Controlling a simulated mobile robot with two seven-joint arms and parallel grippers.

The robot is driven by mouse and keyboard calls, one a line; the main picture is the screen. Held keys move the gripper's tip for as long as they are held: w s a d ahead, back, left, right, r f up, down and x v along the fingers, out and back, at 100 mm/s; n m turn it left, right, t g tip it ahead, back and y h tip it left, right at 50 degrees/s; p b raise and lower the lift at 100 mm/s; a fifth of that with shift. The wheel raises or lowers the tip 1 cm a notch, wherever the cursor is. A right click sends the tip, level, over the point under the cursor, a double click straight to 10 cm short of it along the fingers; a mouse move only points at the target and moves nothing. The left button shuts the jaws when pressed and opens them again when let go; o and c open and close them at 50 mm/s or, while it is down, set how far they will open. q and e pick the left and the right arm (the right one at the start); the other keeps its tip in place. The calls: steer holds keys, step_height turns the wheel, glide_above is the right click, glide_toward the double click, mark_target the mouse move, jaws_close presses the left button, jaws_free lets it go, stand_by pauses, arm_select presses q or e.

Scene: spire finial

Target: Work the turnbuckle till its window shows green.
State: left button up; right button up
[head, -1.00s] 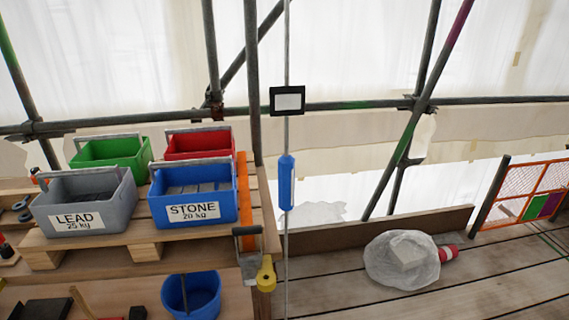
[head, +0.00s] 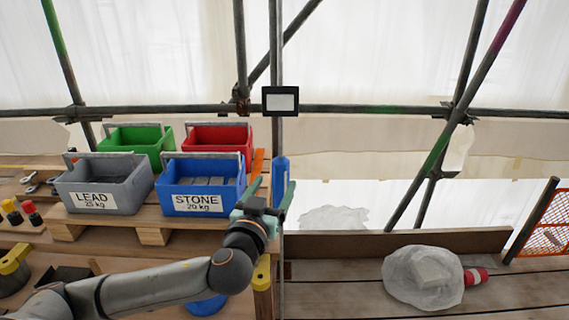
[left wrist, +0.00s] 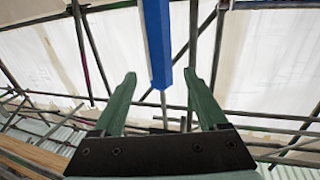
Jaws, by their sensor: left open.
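The turnbuckle (head: 280,172) has a long blue body on a thin vertical rod in the head view. A black-framed plate (head: 280,100) with a blank white face sits above it; no green shows there. My left gripper (head: 266,190) is open beside the lower part of the blue body, its green fingers pointing up. In the left wrist view the blue body (left wrist: 157,45) hangs down in line with the gap between my open fingers (left wrist: 160,78). I cannot tell how far in depth it lies from them. My right gripper is out of view.
A grey LEAD crate (head: 104,188) and a blue STONE crate (head: 201,186) stand on a pallet at left, with green (head: 136,142) and red (head: 217,136) crates behind. Scaffold poles cross behind the rod. A clear bag (head: 423,276) lies on the planks at right.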

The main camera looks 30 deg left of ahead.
mark_target(285, 167)
arm_select(q)
steer(key=p+x, duration=0.1)
steer(key=x, duration=0.8)
steer(key=shift+p, duration=0.4)
steer(key=shift+c, duration=0.4)
steer(key=shift+f, duration=0.1)
jaws_close()
